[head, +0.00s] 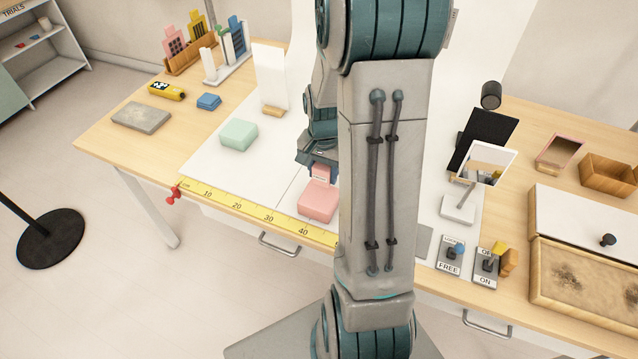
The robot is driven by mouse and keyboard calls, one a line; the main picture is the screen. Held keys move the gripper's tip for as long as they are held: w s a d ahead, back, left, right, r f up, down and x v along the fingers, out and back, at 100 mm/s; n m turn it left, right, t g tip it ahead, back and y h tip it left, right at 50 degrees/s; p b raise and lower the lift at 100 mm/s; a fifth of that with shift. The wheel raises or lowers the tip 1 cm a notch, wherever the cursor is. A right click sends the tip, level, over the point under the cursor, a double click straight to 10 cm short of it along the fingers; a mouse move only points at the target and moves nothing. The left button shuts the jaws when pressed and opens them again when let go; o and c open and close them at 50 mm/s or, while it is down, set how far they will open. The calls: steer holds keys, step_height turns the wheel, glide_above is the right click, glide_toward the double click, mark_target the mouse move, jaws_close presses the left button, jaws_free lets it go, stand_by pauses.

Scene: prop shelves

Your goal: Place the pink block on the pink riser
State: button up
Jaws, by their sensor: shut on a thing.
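My gripper (318,157) is partly hidden behind my own arm in the head view. It points down and is shut on the small pink block (321,174), whose pale front face shows just below the fingers. The larger pink riser (318,203) lies on the white sheet directly below the block in the picture. The block overlaps the riser's back edge from this view. I cannot tell whether the block touches the riser or hangs just above it. My arm covers the area right of the riser.
A mint riser (239,134) and a white upright panel (270,75) stand to the left. A yellow ruler (252,212) runs along the front edge. A mirror (487,162) and switch boxes (450,254) stand to the right. White sheet between the risers is clear.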

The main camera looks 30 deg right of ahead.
mark_target(320, 195)
steer(key=shift+s+a+f, duration=0.25)
steer(key=shift+a+f, duration=0.15)
steer(key=shift+a, duration=0.25)
steer(key=shift+f+p, duration=0.35)
steer(key=shift+f, duration=1.65)
steer(key=shift+f, duration=0.15)
steer(key=o, duration=1.1)
